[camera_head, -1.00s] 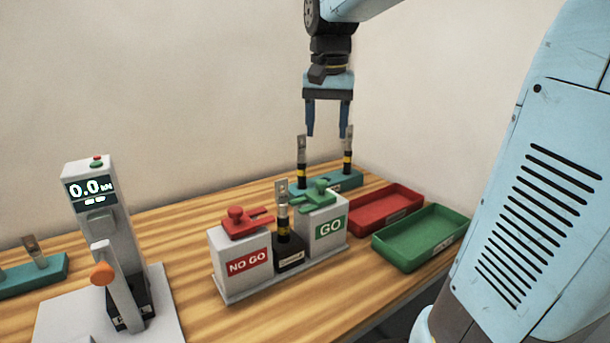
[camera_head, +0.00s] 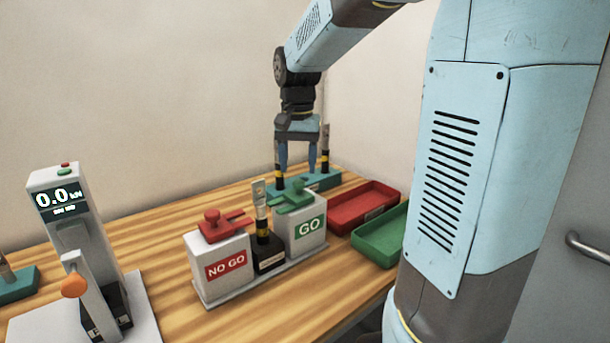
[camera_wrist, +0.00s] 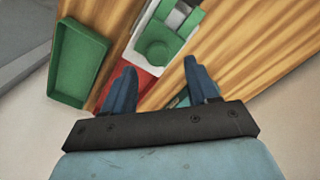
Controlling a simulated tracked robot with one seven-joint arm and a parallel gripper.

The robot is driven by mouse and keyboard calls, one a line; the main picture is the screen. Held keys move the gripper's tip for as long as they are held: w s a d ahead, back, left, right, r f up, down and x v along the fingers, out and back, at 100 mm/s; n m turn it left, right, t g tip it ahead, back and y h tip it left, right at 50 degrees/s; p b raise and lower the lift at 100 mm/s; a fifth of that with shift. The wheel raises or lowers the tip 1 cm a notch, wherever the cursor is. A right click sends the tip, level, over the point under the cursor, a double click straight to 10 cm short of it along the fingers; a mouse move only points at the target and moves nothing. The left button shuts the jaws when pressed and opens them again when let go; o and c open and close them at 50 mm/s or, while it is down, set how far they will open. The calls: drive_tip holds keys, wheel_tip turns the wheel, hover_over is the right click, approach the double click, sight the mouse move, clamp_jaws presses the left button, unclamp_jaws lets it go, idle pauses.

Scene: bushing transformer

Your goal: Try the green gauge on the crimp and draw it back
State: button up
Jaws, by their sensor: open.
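The green gauge (camera_head: 294,196) rests on the white GO block (camera_head: 306,232); its round green knob (camera_wrist: 157,52) also shows in the wrist view, beyond my fingertips. The crimped cable terminal (camera_head: 261,212), with black and yellow bands and a flat metal lug, stands upright in a black holder (camera_head: 268,252) between the GO and NO GO blocks. My gripper (camera_head: 298,165) is open and empty, pointing down behind the GO block, above the teal rack. In the wrist view my two blue fingers (camera_wrist: 160,80) are apart with nothing between them.
A red gauge (camera_head: 218,226) sits on the NO GO block (camera_head: 220,268). The teal rack (camera_head: 318,181) holds upright terminals at the back. A red tray (camera_head: 362,205) and a green tray (camera_head: 378,240) lie to the right. A force tester (camera_head: 62,215) stands at left.

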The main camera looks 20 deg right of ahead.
sight(298, 181)
drive_tip(key=shift+f, duration=1.95)
clamp_jaws()
